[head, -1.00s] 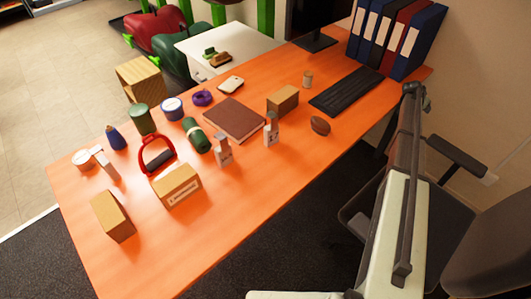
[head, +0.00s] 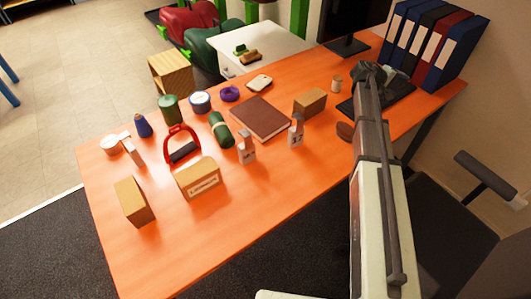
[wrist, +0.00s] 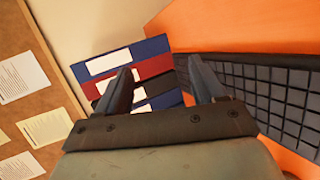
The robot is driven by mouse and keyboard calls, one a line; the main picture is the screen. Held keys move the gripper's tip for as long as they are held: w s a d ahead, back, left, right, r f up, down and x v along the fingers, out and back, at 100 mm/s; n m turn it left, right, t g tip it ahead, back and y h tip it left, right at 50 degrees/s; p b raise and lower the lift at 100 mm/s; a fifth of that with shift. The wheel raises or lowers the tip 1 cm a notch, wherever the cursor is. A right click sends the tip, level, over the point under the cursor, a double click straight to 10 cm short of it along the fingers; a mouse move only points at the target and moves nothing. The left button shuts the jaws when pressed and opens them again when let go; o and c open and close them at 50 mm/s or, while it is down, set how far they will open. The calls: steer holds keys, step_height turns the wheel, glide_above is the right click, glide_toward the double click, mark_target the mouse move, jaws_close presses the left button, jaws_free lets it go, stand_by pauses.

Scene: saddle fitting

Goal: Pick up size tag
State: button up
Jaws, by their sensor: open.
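I cannot tell for sure which thing is the size tag. A small pale flat piece (head: 125,135) stands at the table's left end beside a round white-and-orange roll (head: 109,146). Two small pale upright pieces with dark marks, one (head: 247,153) left and one (head: 296,135) right, stand near the middle. A cardboard box (head: 199,180) bears a white label on its front. My gripper (head: 368,72) is over the keyboard at the table's right end, far from all of these. In the wrist view its fingers (wrist: 160,84) are apart with nothing between them.
The keyboard (wrist: 265,95) and several binders (head: 430,40) are close to my gripper. A brown notebook (head: 261,118), red stirrup-like frame (head: 182,148), green roll (head: 221,130) and cardboard boxes crowd the orange table (head: 250,210). Its front strip is clear.

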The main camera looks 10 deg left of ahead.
steer(key=s+a+r+n+t, duration=0.1)
steer(key=s+a+n, duration=0.3)
steer(key=a, duration=0.8)
steer(key=s+a+n+t, duration=0.1)
steer(key=s+a+n, duration=0.3)
steer(key=a, duration=0.7)
steer(key=s+a+r+n+t, duration=0.1)
steer(key=s+a+n, duration=0.3)
steer(key=a, duration=0.8)
steer(key=s+a+r+n+t+h, duration=0.15)
steer(key=s+a+n, duration=0.35)
steer(key=s+a, duration=0.7)
steer(key=s+a+r+n+t+y, duration=0.1)
steer(key=s+a+r+n+t, duration=0.3)
steer(key=s+a, duration=0.85)
steer(key=g, duration=0.2)
glide_toward(245, 132)
steer(key=w+d+f, duration=0.2)
steer(key=shift+n+t+h, duration=0.25)
steer(key=shift+n, duration=0.05)
steer(key=shift+r+x, duration=0.15)
steer(key=shift+x, duration=1.65)
steer(key=shift+r+x, duration=0.1)
steer(key=shift+x, duration=1.7)
jaws_close()
